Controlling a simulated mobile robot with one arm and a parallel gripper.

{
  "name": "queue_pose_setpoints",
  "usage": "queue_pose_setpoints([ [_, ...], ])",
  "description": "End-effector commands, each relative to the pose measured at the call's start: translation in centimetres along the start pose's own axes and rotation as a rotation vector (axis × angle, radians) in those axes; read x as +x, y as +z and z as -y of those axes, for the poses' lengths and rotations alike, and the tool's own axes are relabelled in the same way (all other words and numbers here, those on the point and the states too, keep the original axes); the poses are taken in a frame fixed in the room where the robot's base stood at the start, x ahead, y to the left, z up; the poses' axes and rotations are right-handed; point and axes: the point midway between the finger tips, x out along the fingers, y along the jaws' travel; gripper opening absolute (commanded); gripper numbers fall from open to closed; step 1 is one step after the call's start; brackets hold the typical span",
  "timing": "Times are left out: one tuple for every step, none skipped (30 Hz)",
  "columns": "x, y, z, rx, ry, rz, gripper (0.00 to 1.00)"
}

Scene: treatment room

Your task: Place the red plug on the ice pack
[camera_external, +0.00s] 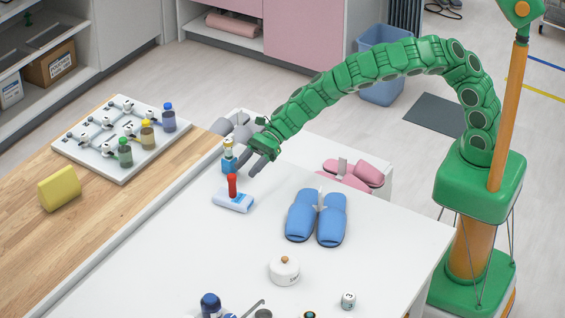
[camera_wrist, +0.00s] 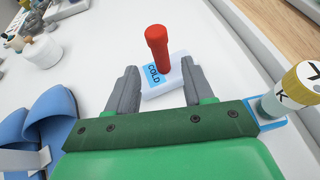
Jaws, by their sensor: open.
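The red plug (camera_external: 232,185) stands upright on the ice pack (camera_external: 236,203), a small white and blue block lying on the white table. In the wrist view the red plug (camera_wrist: 157,48) rests on the ice pack (camera_wrist: 184,77), whose blue label reads "COLD". My gripper (camera_external: 252,160) is just behind the plug in the external view. In the wrist view my gripper (camera_wrist: 158,90) is open, its grey fingers apart with the near part of the ice pack between their tips. The plug is beyond the fingertips, and neither finger visibly grips it.
A yellow-capped vial (camera_wrist: 300,85) on a blue base stands right of my gripper in the wrist view. Blue slippers (camera_external: 316,216) and a white lidded pot (camera_external: 285,271) are on the table. A rack of bottles (camera_external: 123,177) and a yellow block (camera_external: 60,188) are left.

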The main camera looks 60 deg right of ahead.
Motion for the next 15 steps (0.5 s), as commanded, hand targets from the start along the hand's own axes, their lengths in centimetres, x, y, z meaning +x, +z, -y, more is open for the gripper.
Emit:
queue_pose_setpoints([
  [-0.5, 0.0, 0.1, 0.0, -0.001, -0.001, 0.52],
  [-0.7, 0.0, 0.0, 0.001, -0.001, -0.001, 0.52],
  [-1.0, -0.1, 0.0, 0.002, 0.0, 0.0, 0.52],
  [-1.2, -0.1, 0.0, 0.003, 0.0, 0.0, 0.52],
  [-1.4, -0.1, 0.0, 0.003, 0.0, 0.0, 0.52],
  [-1.6, -0.1, 0.0, 0.003, 0.0, 0.0, 0.52],
  [-1.7, -0.1, 0.0, 0.003, 0.0, 0.0, 0.52],
  [-1.8, -0.1, 0.0, 0.003, 0.0, 0.0, 0.52],
  [-1.9, -0.1, 0.0, 0.002, 0.0, -0.001, 0.52],
  [-2.0, -0.1, 0.0, 0.002, 0.0, -0.001, 0.52],
  [-2.0, -0.1, 0.0, 0.002, 0.0, -0.001, 0.52],
  [-2.1, -0.1, 0.0, 0.002, 0.0, -0.001, 0.52],
  [-2.1, -0.1, 0.0, 0.002, 0.001, -0.001, 0.52],
  [-2.1, -0.1, 0.0, 0.002, 0.001, 0.0, 0.52],
  [-2.1, -0.1, 0.0, 0.002, 0.001, 0.0, 0.52],
])
